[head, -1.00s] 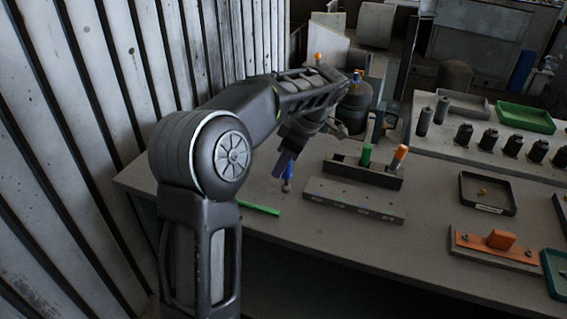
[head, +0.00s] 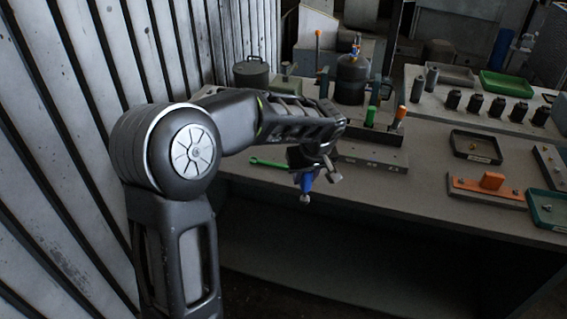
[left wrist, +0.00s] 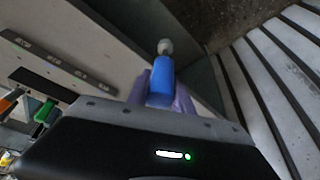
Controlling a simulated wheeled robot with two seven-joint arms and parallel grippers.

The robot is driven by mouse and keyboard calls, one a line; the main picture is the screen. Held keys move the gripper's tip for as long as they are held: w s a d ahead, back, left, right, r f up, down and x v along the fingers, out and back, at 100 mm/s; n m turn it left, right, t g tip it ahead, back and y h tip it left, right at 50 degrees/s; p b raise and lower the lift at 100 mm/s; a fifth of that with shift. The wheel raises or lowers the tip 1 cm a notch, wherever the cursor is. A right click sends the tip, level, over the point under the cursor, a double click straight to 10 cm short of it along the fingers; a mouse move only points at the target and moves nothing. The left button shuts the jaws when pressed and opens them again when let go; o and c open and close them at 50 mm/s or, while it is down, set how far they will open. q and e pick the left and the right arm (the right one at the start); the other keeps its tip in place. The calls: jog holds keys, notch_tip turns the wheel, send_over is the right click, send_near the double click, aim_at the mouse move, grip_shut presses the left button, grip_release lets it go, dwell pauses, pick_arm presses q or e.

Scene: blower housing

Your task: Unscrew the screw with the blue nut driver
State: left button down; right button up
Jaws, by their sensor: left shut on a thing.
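My left gripper (head: 308,170) is shut on the blue nut driver (head: 305,184), whose metal socket end points down. In the head view it hangs over the front edge of the workbench. In the left wrist view the blue handle (left wrist: 161,80) sits between the fingers (left wrist: 161,95), with the grey socket (left wrist: 165,47) beyond it and nothing on it that I can make out. The dark blower housing (head: 352,82) stands at the back of the bench, partly behind my arm. I cannot make out which screw is meant. My right gripper is not in view.
A rack holds a green-handled tool (head: 371,116) and an orange-handled tool (head: 399,114). A labelled grey block (head: 375,160) is in front. A green rod (head: 268,163) lies left. Black tray (head: 476,147), orange part (head: 492,181) and teal tray (head: 548,208) are right.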

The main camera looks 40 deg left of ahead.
pick_arm(q)
jog(key=s+d+f+m+t+h, duration=0.1)
jog(key=s+d+f+m+h, duration=0.1)
jog(key=d+m, duration=0.7)
jog(key=d+f+h, duration=0.1)
jog(key=d+f, duration=0.1)
jog(key=d, duration=0.3)
jog(key=shift+d+f+m+t, duration=0.2)
jog(key=shift+m+t, duration=0.2)
jog(key=shift+s, duration=0.1)
